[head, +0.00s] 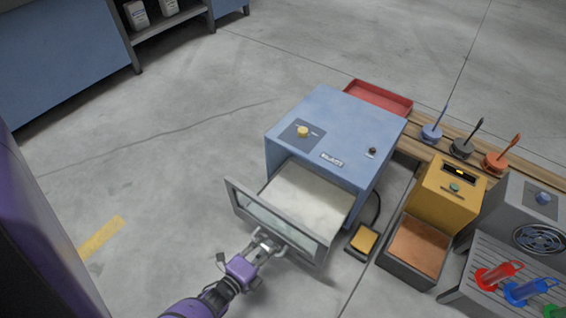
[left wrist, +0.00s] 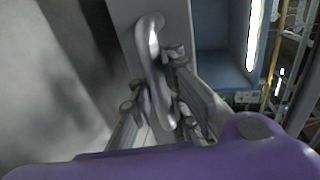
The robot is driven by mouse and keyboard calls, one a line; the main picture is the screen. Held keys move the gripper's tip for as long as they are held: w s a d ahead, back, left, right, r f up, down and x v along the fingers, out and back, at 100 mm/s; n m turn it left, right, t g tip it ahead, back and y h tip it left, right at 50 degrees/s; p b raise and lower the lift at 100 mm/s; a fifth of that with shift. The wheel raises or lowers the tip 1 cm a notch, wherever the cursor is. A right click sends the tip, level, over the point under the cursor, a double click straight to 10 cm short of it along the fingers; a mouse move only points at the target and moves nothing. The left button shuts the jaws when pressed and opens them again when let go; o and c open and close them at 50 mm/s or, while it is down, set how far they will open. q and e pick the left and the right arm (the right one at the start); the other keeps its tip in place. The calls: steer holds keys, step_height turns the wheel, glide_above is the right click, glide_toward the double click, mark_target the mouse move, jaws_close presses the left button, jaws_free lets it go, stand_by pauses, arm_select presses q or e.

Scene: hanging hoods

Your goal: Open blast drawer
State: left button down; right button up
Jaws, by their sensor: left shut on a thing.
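The blue blast cabinet (head: 340,125) stands on the floor in the middle of the head view. Its drawer stands pulled out toward the lower left, with a pale, white-looking inside (head: 305,195). The grey drawer front (head: 238,203) has a long glass pane and faces my left arm. My left gripper (head: 265,241) is at the outer face of the drawer front. In the left wrist view its fingers (left wrist: 156,98) are shut around the shiny metal drawer handle (left wrist: 150,45). My right gripper is not in view.
A yellow unit with a bin (head: 415,250) and a small yellow pedal (head: 363,240) stand right of the drawer. A red tray (head: 378,97) lies behind the cabinet. A slatted grey stand (head: 487,270) holds coloured tools. The floor left of the drawer is clear.

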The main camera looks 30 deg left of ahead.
arm_select(q)
steer(key=f+v, duration=0.2)
steer(key=v, duration=0.7)
steer(key=shift+s+r, duration=0.3)
steer(key=shift+s, duration=0.05)
steer(key=shift+a, duration=0.1)
steer(key=c, duration=1.8)
jaws_free()
steer(key=shift+o, duration=0.3)
steer(key=shift+s+f, duration=0.1)
steer(key=shift+s, duration=0.05)
steer(key=v, duration=1.2)
steer(key=shift+s, duration=0.15)
